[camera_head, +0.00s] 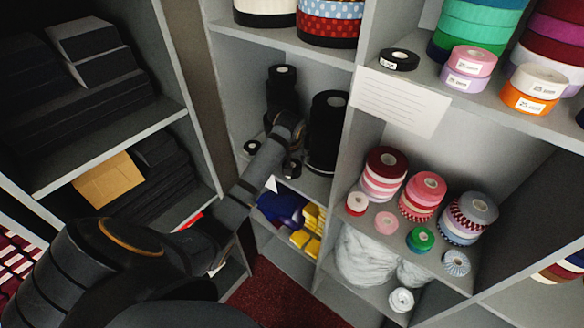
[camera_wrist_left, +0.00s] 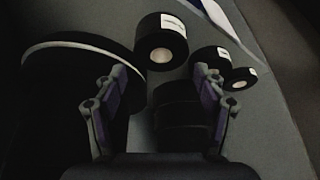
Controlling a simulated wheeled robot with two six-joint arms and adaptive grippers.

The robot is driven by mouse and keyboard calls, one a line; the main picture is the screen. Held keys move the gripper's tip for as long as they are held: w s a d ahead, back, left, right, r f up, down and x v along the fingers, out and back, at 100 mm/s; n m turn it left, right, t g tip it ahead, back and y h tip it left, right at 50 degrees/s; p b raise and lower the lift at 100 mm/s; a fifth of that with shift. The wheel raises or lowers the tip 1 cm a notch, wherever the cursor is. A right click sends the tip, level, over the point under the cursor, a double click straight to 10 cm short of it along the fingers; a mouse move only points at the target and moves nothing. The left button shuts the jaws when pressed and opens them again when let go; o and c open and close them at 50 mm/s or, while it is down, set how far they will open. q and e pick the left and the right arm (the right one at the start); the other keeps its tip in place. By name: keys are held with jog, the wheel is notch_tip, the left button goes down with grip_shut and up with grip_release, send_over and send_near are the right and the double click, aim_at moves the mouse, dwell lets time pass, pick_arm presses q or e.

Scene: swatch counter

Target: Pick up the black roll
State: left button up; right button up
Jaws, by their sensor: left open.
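Several black rolls stand on the middle shelf in the head view, among them a tall wide stack (camera_head: 326,130), a narrower stack (camera_head: 282,78) and a small roll (camera_head: 252,147). My left gripper (camera_head: 287,130) reaches in among them, partly hiding the narrower stack. In the left wrist view my left gripper (camera_wrist_left: 162,78) is open and empty. A labelled black roll (camera_wrist_left: 165,42) lies beyond the fingertips, and a black stack (camera_wrist_left: 178,118) shows between the fingers. Two small black rolls (camera_wrist_left: 238,78) (camera_wrist_left: 210,60) are at the right. I cannot tell which roll is meant. My right gripper is not in view.
Another black roll (camera_head: 398,60) lies on the upper right shelf. A wide pale-rimmed black roll (camera_wrist_left: 50,90) is close to the left finger. A shelf divider (camera_head: 345,150) stands right of the tall stack. Colored ribbon rolls (camera_head: 425,190) fill the neighboring compartment.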

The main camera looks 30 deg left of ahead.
aim_at(292, 165)
pick_arm(q)
jog(key=shift+f+p, duration=0.15)
jog(key=shift+p, duration=0.2)
jog(key=x, duration=0.1)
jog(key=p+x, duration=0.2)
jog(key=shift+s+f, duration=0.2)
jog(key=shift+f, duration=0.35)
jog(key=shift+w+a+f, duration=0.1)
jog(key=shift+w+f, duration=0.1)
jog(key=shift+f, duration=0.25)
jog(key=shift+c, duration=0.4)
jog(key=c, duration=0.7)
